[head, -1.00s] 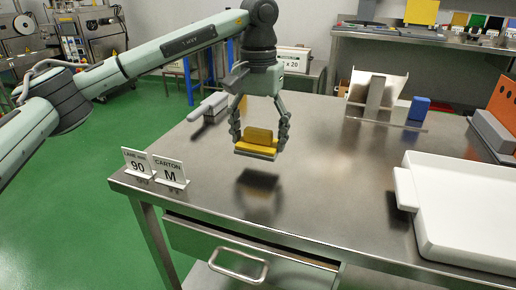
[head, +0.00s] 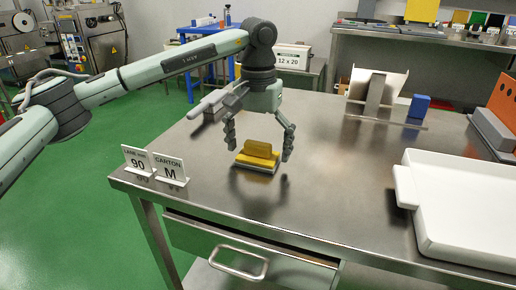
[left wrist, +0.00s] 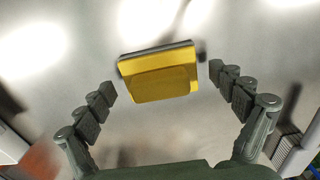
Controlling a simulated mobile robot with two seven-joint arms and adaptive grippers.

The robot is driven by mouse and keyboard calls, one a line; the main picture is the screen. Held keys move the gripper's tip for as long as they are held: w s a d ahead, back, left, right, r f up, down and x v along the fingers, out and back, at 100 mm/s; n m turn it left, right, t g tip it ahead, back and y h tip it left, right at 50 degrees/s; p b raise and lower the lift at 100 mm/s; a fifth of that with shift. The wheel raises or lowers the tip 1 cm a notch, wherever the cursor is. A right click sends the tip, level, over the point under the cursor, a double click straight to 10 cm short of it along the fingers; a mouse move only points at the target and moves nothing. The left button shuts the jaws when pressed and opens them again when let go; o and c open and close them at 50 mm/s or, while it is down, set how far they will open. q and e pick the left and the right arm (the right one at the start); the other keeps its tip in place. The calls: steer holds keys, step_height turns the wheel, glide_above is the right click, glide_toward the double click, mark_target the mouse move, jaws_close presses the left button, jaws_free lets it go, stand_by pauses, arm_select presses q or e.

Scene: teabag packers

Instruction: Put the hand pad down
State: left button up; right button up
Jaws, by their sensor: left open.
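The hand pad (head: 259,153) is a yellow block with a grey base. In the head view it rests on the steel table, left of the middle. My left gripper (head: 260,148) is open around it, with one finger on each side and a gap to both. In the left wrist view the pad (left wrist: 158,75) lies between and just beyond the spread fingertips of my left gripper (left wrist: 162,80), touching neither. My right gripper is not in view.
Two signs, "LANE 90" (head: 137,161) and "CARTON M" (head: 170,170), stand at the table's front left corner. A white tray (head: 405,188) lies at the right. A holder (head: 375,95) and a blue block (head: 419,106) stand at the back. The table's (head: 335,175) middle is clear.

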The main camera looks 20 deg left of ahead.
mark_target(258, 143)
arm_select(q)
step_height(258, 143, up, 12)
steer(key=shift+r, duration=0.15)
stand_by(0.5)
stand_by(0.3)
